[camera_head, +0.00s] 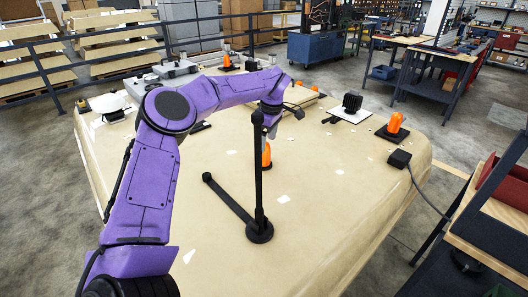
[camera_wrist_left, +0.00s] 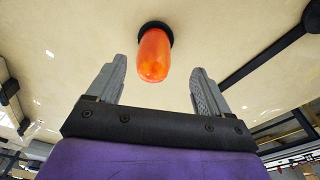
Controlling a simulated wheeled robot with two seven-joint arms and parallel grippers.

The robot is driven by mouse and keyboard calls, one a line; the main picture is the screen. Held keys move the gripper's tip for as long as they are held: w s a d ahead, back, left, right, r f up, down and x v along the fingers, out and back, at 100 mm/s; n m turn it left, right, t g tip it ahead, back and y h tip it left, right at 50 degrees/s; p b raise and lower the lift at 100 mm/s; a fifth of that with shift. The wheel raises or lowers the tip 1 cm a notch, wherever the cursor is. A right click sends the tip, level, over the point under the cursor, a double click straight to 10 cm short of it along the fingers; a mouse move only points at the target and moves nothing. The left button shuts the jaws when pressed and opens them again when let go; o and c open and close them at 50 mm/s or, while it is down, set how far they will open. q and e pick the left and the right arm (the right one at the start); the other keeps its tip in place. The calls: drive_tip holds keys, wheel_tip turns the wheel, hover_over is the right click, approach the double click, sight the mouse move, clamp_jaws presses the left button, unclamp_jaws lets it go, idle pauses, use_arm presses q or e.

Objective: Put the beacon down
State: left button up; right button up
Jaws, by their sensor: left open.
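An orange beacon (camera_head: 267,157) with a dark base stands on the beige cab roof (camera_head: 330,190), partly hidden behind a thin black upright post. My left gripper (camera_head: 270,130) is just above and behind the post, over the beacon. In the left wrist view the beacon (camera_wrist_left: 154,55) shows in the gap ahead of my left gripper (camera_wrist_left: 158,80). The two grey fingers are spread wide, with clear space between each of them and the beacon. The beacon's dark base appears against the roof surface. My right gripper is not in view.
The black post (camera_head: 259,190) rises from a round base close to my left gripper; a dark bar reaches left from it. Other orange beacons (camera_head: 395,122) stand on the roof, one on a dark plate at right. A black finned block (camera_head: 352,102) sits on a white plate. The roof's front is mostly clear.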

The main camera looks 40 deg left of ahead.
use_arm(q)
drive_tip(key=f, duration=0.2)
drive_tip(key=a+f+p, duration=0.1)
drive_tip(key=f, duration=0.1)
drive_tip(key=f+p, duration=0.1)
drive_tip(key=f, duration=0.1)
drive_tip(key=shift+w+a, duration=0.1)
drive_tip(key=shift+a, duration=0.25)
drive_tip(key=shift+a+f, duration=0.1)
drive_tip(key=shift+f, duration=0.4)
drive_tip(key=shift+r, duration=0.1)
drive_tip(key=c, duration=1.3)
drive_tip(key=shift+r, duration=0.25)
wheel_tip(320, 180, up, 2)
drive_tip(key=shift+w+r, duration=0.1)
drive_tip(key=shift+r, duration=0.05)
drive_tip(key=s+d+r+b, duration=0.2)
drive_tip(key=s+d+r, duration=0.1)
drive_tip(key=s+d+r+b, duration=0.1)
drive_tip(key=s+d+r, duration=0.2)
drive_tip(key=s+r, duration=0.1)
drive_tip(key=s+d+r+b, duration=0.2)
drive_tip(key=s+d+r, duration=0.1)
drive_tip(key=shift+s+d+r+b, duration=0.15)
drive_tip(key=shift+s+b, duration=0.15)
drive_tip(key=shift+s, duration=0.05)
